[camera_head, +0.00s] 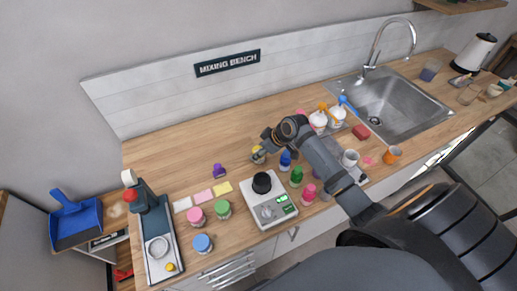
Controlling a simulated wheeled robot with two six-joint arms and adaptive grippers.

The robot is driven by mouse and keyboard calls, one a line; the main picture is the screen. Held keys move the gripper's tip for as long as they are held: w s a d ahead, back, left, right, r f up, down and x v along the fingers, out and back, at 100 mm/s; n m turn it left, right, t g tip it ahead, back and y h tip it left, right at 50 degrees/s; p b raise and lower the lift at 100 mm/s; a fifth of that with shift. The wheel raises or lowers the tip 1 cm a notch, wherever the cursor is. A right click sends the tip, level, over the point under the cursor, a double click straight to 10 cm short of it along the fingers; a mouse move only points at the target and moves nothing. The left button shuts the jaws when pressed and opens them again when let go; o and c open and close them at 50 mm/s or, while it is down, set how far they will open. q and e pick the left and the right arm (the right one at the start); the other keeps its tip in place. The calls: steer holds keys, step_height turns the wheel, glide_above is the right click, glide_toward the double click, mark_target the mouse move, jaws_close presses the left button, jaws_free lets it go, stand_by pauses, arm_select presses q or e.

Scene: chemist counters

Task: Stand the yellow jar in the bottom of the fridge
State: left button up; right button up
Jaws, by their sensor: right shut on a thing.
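My right arm reaches in from the lower right across the wooden counter. Its gripper (261,151) is shut on the yellow jar (257,154), behind the white scale. Only part of the jar shows, since the fingers cover some of it. I cannot tell whether the jar touches the counter. My left gripper is not in view. I cannot make out a fridge in this view.
A white scale (265,213) with a black-topped jar (262,183) stands in front of the gripper. Pink (196,217), green (222,208) and blue (203,243) lidded jars stand front left. Bottles (318,122) and a sink (402,104) lie right. The back-left counter is clear.

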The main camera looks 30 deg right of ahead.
steer(key=shift+f, duration=0.2)
steer(key=o, duration=1.3)
steer(key=shift+c, duration=0.2)
steer(key=shift+r, duration=0.15)
steer(key=b+v, duration=0.1)
steer(key=v, duration=1)
steer(key=shift+o, duration=0.4)
steer(key=shift+s+d+r, duration=0.15)
steer(key=shift+s+r, duration=0.05)
steer(key=shift+r, duration=0.35)
